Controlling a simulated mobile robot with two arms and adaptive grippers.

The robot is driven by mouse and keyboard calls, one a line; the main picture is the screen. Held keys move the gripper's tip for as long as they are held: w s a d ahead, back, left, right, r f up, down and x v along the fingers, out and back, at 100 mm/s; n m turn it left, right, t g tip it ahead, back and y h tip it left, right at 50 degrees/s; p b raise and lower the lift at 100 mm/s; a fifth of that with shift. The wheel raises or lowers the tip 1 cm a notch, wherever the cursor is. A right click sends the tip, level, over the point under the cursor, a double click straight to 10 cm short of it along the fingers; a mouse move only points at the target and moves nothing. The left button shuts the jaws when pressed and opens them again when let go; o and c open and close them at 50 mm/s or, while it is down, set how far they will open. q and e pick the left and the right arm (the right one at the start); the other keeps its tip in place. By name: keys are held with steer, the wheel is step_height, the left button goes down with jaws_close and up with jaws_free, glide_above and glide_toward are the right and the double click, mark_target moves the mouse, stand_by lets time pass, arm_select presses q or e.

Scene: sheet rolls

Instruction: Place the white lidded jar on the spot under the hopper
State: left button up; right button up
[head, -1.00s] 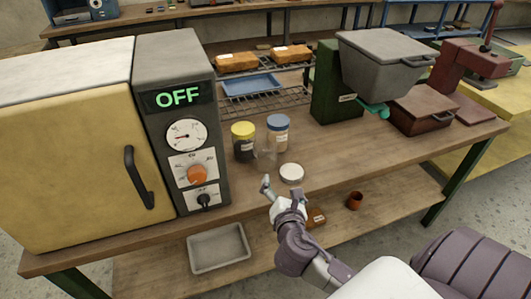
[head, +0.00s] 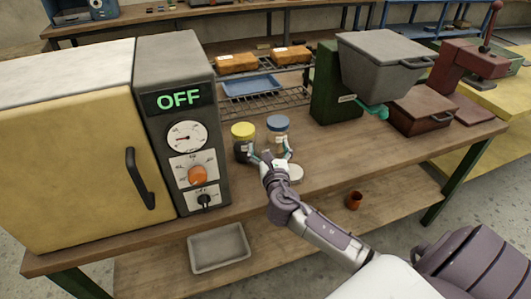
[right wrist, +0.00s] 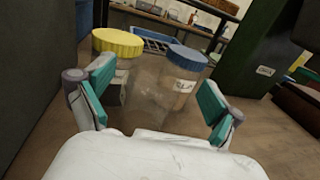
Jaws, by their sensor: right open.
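A white round lid or low white-topped jar (head: 296,173) sits on the bench in the head view, partly behind my right gripper; whether it is a loose lid is unclear. A faint clear jar (right wrist: 152,100) shows between my right fingers in the right wrist view. My right gripper (head: 270,154) is open, its fingers spread either side of the clear jar; contact cannot be told. The grey hopper (head: 385,62) stands on a green stand at the right, with a teal part below it. No marked spot under it can be made out. My left gripper is not in view.
A yellow-lidded jar (head: 243,131) and a blue-lidded jar (head: 278,124) stand just beyond the gripper. The oven (head: 181,115) is at the left. A brown box (head: 421,110) sits right of the hopper. Bench top between the jars and hopper is clear.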

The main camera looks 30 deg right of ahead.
mark_target(265, 138)
steer(key=x, duration=0.4)
steer(key=shift+w+a+f, duration=0.1)
steer(key=shift+f, duration=0.05)
jaws_close()
